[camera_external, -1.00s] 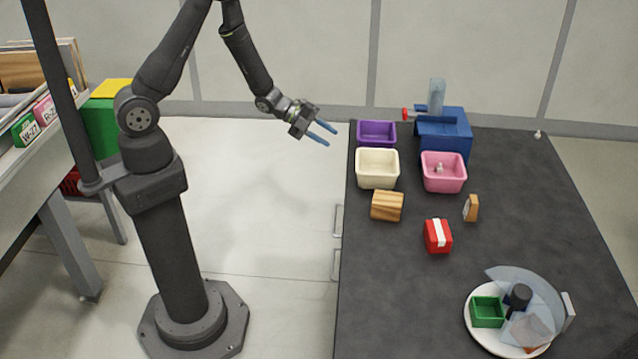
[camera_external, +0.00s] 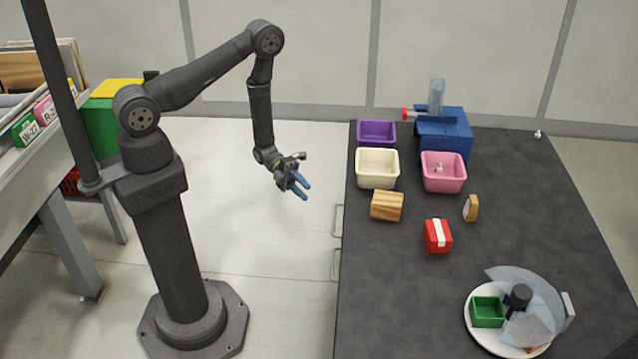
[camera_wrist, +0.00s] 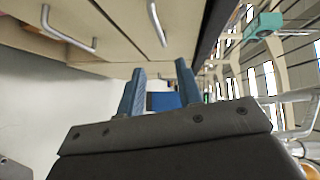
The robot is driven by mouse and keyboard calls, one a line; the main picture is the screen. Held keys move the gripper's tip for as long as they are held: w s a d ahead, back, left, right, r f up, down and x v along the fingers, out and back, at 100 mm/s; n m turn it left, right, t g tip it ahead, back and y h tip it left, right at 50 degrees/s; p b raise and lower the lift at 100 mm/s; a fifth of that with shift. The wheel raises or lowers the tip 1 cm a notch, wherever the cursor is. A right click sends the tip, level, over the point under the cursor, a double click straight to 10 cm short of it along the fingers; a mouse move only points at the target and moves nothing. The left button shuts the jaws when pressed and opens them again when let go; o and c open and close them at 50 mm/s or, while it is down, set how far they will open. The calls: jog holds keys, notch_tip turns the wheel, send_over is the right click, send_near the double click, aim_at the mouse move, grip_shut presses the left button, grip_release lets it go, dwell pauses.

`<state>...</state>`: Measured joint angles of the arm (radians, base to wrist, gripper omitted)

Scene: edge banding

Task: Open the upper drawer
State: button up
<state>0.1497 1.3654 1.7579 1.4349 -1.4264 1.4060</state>
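The drawers are on the left side of the dark-topped bench. Two metal handles show there in the external view, one farther back (camera_external: 337,221) and one nearer (camera_external: 335,265). In the wrist view, pale drawer fronts (camera_wrist: 115,12) carry two bar handles, one at the left (camera_wrist: 68,36) and one near top centre (camera_wrist: 157,23). I cannot tell surely which is the upper drawer's. My gripper (camera_external: 306,191) has blue fingers, hangs left of the bench and is apart from the handles. In the wrist view its fingers (camera_wrist: 160,66) are spread with nothing between them.
The bench top (camera_external: 390,300) holds purple (camera_external: 377,133), cream (camera_external: 377,169) and pink (camera_external: 444,172) bins, a wooden block (camera_external: 387,206), a red block (camera_external: 438,236) and a loaded plate (camera_external: 480,335). Open floor (camera_external: 270,250) lies between my base and the bench.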

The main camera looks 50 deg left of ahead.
aim_at(335, 220)
jog(key=d, duration=0.5)
jog(key=d+f, duration=0.1)
jog(key=d, duration=0.4)
jog(key=d+f, duration=0.1)
jog(key=d, duration=0.4)
jog(key=shift+s+d+f, duration=0.1)
jog(key=shift+d+f, duration=0.05)
jog(key=shift+d, duration=0.2)
jog(key=shift+c, duration=0.4)
grip_shut()
